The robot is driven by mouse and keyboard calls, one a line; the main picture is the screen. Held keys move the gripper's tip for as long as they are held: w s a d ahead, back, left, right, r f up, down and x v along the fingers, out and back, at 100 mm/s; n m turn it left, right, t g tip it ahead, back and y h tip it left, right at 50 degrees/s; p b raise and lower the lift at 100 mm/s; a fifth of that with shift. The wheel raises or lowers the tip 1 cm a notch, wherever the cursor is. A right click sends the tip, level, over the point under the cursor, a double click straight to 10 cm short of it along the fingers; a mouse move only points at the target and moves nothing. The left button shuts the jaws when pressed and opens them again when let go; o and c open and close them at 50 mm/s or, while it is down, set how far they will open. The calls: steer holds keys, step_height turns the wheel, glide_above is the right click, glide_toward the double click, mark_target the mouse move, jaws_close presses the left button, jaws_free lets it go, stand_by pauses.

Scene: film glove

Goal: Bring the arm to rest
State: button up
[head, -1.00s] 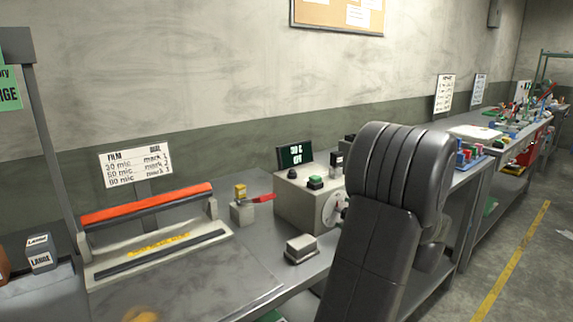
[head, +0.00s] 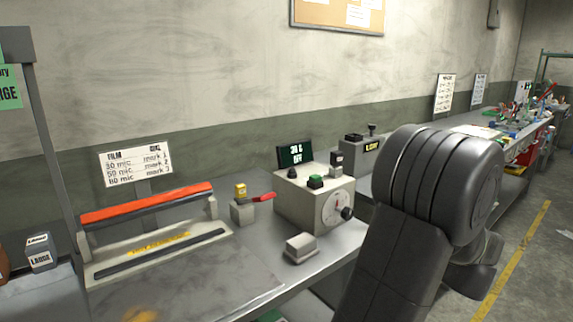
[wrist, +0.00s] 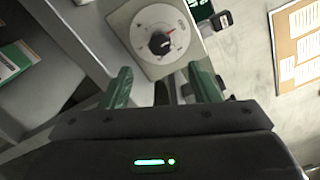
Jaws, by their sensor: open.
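My arm (head: 415,215) rises in the right half of the head view, dark grey, bent at a large ribbed joint. Its end points away, and the fingers are hidden there. In the wrist view my gripper (wrist: 160,92) has two green fingers set wide apart with nothing between them. Beyond the fingertips is the control box with a round dial (wrist: 157,32) and a black knob, apart from the fingers. The same control box (head: 312,207) stands on the bench in the head view, with a green button on top and a small display behind it.
A sealer with an orange bar (head: 147,204) stands on the bench at left. A grey box (head: 365,150) is behind my arm. Open floor (head: 545,225) lies at right.

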mark_target(350, 214)
steer(key=x, duration=1)
steer(key=shift+w+a+r+p, duration=0.2)
steer(key=shift+r+p, duration=0.05)
steer(key=shift+p, duration=0.4)
steer(key=shift+s+d+m+p, duration=0.1)
steer(key=shift+m+p, duration=0.6)
steer(key=shift+p, duration=0.15)
steer(key=m+p, duration=0.5)
steer(key=p, duration=0.4)
steer(key=m+p, duration=0.5)
steer(key=p, duration=0.4)
steer(key=shift+s+m+p, duration=0.1)
steer(key=shift+m+p, duration=0.3)
steer(key=shift+p, duration=0.35)
steer(key=b+v, duration=0.2)
steer(key=v, duration=0.6)
steer(key=shift+d+f+b, duration=0.15)
steer(key=shift+f+b, duration=0.05)
steer(key=shift+b, duration=0.2)
